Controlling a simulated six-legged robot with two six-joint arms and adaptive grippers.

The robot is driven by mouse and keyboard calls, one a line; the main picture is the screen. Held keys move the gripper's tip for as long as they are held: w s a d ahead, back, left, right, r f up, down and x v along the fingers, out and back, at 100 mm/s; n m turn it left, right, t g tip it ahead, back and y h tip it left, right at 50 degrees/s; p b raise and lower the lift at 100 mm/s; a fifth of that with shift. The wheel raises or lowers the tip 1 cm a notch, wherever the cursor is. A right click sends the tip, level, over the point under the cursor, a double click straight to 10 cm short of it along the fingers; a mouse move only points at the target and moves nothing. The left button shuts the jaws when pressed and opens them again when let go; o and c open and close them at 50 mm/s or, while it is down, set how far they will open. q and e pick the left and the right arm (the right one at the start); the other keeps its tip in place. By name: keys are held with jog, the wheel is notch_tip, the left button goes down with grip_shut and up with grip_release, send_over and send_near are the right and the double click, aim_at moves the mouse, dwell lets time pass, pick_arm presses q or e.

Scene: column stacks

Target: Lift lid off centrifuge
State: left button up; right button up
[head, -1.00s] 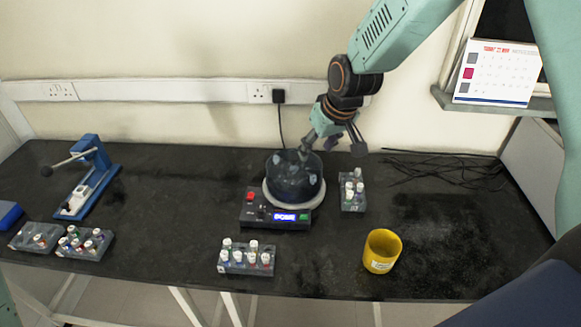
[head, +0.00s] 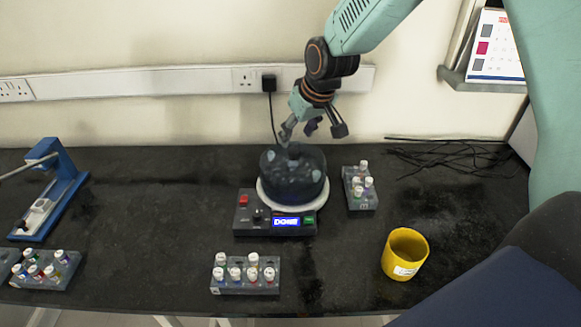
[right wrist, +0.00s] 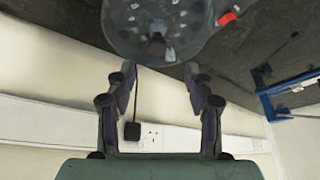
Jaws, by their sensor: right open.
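The centrifuge (head: 254,221) stands mid-bench, with a dark base, a white ring and a lit display reading "DONE". Its dark, see-through round cover (head: 293,178) sits on the ring, with a small knob-like shape at the top centre; I cannot tell clearly where the lid's edge lies. My right gripper (head: 313,131) is open and empty, just above and behind the cover, apart from it. In the right wrist view the open fingers (right wrist: 161,78) point at the cover (right wrist: 185,30), with a gap between. My left gripper is not in view.
A rack of vials (head: 245,276) stands in front, another (head: 360,188) right of the centrifuge. A yellow cup (head: 405,254) stands front right. A blue lever press (head: 48,195) and another vial rack (head: 45,271) are at left. Loose black cables (head: 450,158) lie at back right.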

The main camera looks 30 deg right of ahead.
aim_at(293, 150)
jog(key=x, duration=0.6)
jog(key=shift+s+d+f+b, duration=0.25)
jog(key=shift+s+b, duration=0.05)
jog(key=shift+b, duration=0.1)
grip_shut()
jog(key=shift+w, duration=0.1)
